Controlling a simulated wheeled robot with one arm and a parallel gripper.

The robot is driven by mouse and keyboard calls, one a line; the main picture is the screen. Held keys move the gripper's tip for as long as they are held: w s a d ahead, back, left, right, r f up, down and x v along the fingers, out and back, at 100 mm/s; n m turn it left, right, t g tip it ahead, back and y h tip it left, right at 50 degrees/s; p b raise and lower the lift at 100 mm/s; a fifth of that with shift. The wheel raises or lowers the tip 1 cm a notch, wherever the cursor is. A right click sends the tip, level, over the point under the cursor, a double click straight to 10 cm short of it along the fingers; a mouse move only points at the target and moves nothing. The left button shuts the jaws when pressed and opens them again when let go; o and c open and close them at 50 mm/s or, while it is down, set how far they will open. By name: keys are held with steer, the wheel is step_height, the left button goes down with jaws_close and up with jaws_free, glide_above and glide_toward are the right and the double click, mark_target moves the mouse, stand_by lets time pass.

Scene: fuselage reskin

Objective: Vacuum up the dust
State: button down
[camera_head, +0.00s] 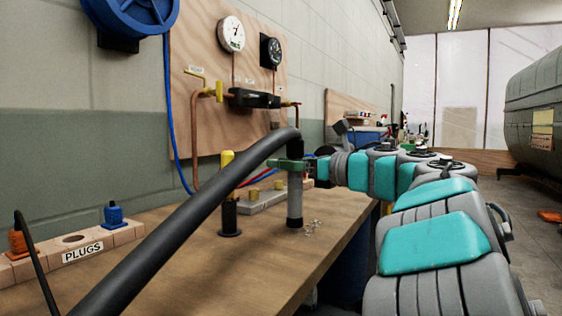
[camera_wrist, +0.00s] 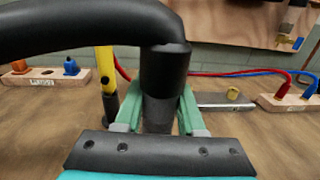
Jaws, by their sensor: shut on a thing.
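My gripper (camera_head: 289,165) is shut on the upright vacuum nozzle (camera_head: 295,200), a grey tube with a black collar and a thick black hose (camera_head: 190,215) curving away to the lower left. In the wrist view the green fingers of my gripper (camera_wrist: 160,112) sit on both sides of the nozzle (camera_wrist: 163,85). The nozzle's lower end is at or just above the wooden bench top (camera_head: 200,255); I cannot tell if it touches. A small patch of pale, curly debris (camera_head: 312,226) lies on the bench just right of the nozzle's foot.
A yellow-and-black upright tool (camera_head: 229,195) stands close left of the nozzle. A wooden block marked PLUGS (camera_head: 82,252) holds an orange and a blue plug at the left. A grey plate with brass fittings (camera_head: 260,196) lies behind. The bench's right edge is near the debris.

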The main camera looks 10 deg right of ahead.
steer(key=shift+w+d+p, duration=1.5)
steer(key=shift+w+d, duration=0.65)
steer(key=shift+d, duration=0.8)
step_height(320, 180, up, 8)
steer(key=p, duration=0.3)
steer(key=shift+f, duration=0.15)
steer(key=shift+s, duration=0.1)
stand_by(1.0)
